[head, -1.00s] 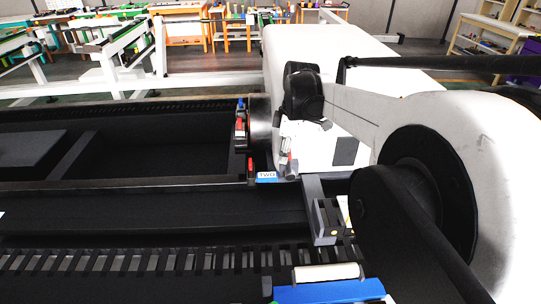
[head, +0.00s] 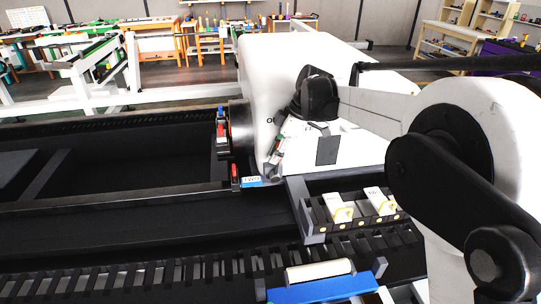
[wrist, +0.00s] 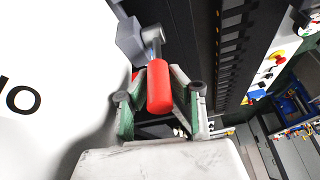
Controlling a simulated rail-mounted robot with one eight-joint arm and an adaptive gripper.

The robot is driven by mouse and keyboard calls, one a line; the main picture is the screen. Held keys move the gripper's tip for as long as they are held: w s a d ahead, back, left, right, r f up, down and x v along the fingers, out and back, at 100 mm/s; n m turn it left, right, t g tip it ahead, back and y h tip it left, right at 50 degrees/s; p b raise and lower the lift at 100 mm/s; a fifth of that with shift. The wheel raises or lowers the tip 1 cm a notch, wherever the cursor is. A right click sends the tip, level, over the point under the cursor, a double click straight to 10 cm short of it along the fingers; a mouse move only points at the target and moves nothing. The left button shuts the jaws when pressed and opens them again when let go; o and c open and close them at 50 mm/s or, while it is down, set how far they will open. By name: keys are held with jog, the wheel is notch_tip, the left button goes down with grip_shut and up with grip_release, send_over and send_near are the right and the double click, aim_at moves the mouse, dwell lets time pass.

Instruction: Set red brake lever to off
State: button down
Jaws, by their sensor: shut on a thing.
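The red brake lever (wrist: 159,92) is in the middle of the wrist view, a rounded red grip on a short metal stem leading to a grey block (wrist: 130,40). My gripper (wrist: 158,78) has its green-and-grey fingers on either side of the red grip and is shut on it. In the head view my gripper (head: 273,163) is low against the left front of the white housing (head: 335,90). The lever is mostly hidden there by the gripper and wrist.
A blue label (head: 251,181) and small red parts stand left of the gripper. A rack holds two white boxes (head: 341,207); a blue block with a white roller (head: 320,271) lies in front.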

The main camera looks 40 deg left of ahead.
jog(key=c, duration=1.8)
grip_release()
jog(key=shift+w+d, duration=0.1)
jog(key=shift+c, duration=0.2)
jog(key=v, duration=1.2)
